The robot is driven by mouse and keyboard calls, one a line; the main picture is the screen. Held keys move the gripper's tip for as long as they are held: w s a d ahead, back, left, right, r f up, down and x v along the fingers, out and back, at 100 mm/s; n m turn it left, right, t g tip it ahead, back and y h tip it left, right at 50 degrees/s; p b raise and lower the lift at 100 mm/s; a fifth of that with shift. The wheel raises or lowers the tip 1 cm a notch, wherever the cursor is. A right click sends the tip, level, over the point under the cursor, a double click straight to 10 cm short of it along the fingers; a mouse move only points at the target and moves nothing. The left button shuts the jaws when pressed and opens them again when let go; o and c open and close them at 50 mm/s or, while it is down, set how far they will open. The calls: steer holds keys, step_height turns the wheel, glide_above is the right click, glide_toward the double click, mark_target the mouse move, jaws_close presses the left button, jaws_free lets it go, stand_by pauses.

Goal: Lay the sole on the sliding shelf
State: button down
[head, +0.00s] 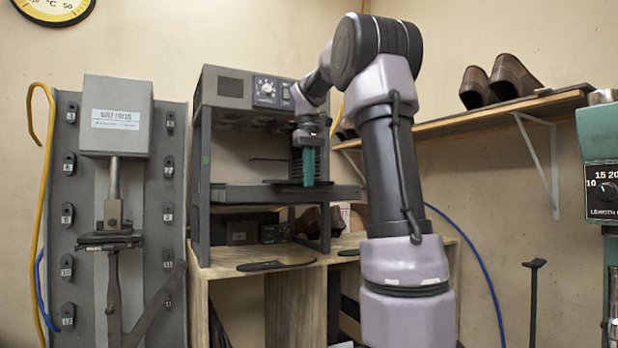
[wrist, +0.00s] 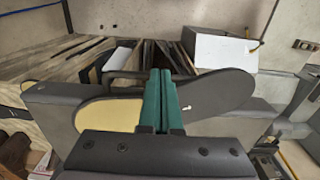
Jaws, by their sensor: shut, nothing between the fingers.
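My gripper (head: 308,166) has teal fingers that point down over the sliding shelf (head: 240,193) of the grey machine. In the wrist view the fingers (wrist: 160,75) are together and hold nothing. The sole (wrist: 215,93) lies flat below and beside them, dark grey on the right and yellowish on the left. It rests across the grey shelf (wrist: 45,92), slightly slanted, and extends past both sides of the fingers. In the head view the sole (head: 284,182) shows only as a thin dark edge at shelf height. The fingers hide its middle.
The machine's frame (head: 202,180) and upper housing (head: 235,90) surround the shelf closely. Dark soles (head: 275,265) lie on the wooden bench (head: 225,272) below. A wall shelf (head: 480,117) with brown shoes is to the right. A grey press (head: 115,130) stands at the left.

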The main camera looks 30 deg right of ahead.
steer(key=w, duration=0.3)
steer(key=shift+w, duration=0.2)
steer(key=shift+s, duration=0.1)
